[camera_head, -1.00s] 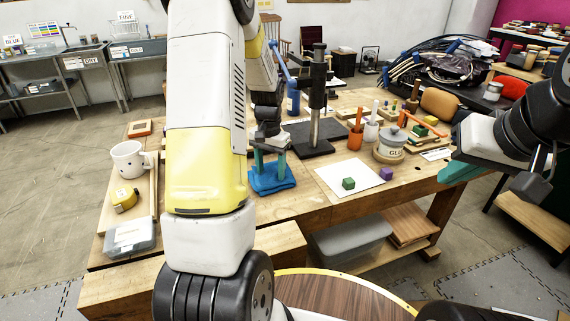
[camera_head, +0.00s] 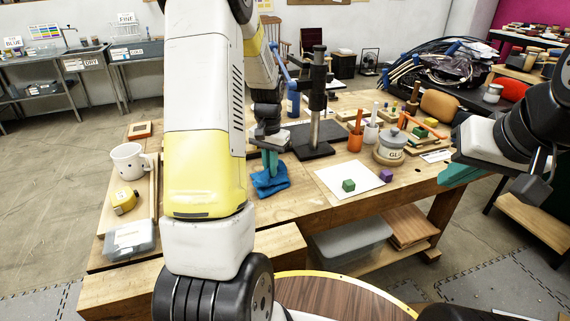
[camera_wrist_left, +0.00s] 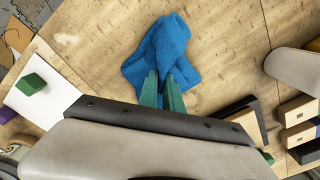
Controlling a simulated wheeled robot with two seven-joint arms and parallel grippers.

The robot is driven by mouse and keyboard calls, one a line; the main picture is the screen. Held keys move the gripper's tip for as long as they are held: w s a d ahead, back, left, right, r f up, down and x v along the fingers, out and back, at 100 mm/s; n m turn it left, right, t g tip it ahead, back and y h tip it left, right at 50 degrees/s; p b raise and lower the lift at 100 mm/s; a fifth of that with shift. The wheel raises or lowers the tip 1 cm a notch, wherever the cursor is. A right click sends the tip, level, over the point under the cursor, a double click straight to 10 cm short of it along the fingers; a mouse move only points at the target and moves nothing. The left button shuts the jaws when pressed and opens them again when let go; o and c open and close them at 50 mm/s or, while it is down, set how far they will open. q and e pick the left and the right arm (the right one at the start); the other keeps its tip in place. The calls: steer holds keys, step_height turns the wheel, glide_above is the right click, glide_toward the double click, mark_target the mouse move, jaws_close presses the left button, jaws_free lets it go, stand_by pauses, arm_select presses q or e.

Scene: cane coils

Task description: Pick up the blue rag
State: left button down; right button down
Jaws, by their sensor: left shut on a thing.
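The blue rag (camera_head: 270,181) lies crumpled on the wooden workbench, below my left gripper (camera_head: 270,164) in the head view. The green fingers have closed on the rag. In the left wrist view, the left gripper's fingertips (camera_wrist_left: 162,80) pinch a fold of the blue rag (camera_wrist_left: 162,45), and the rest spreads out beyond them. Most of the rag still appears to rest on the bench. My right gripper (camera_head: 462,174) is at the right edge of the bench with a green finger showing; its opening cannot be made out.
A white sheet (camera_head: 331,187) with a green cube (camera_head: 348,185) lies right of the rag, with a purple cube (camera_head: 386,175) at its edge. A black stand (camera_head: 318,141) is behind. A mug (camera_head: 128,160), a tape measure (camera_head: 124,201) and a lidded box (camera_head: 131,238) are at the left.

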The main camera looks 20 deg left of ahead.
arm_select(q)
step_height(320, 180, up, 11)
steer(key=shift+f, duration=0.1)
step_height(320, 180, up, 9)
stand_by(0.6)
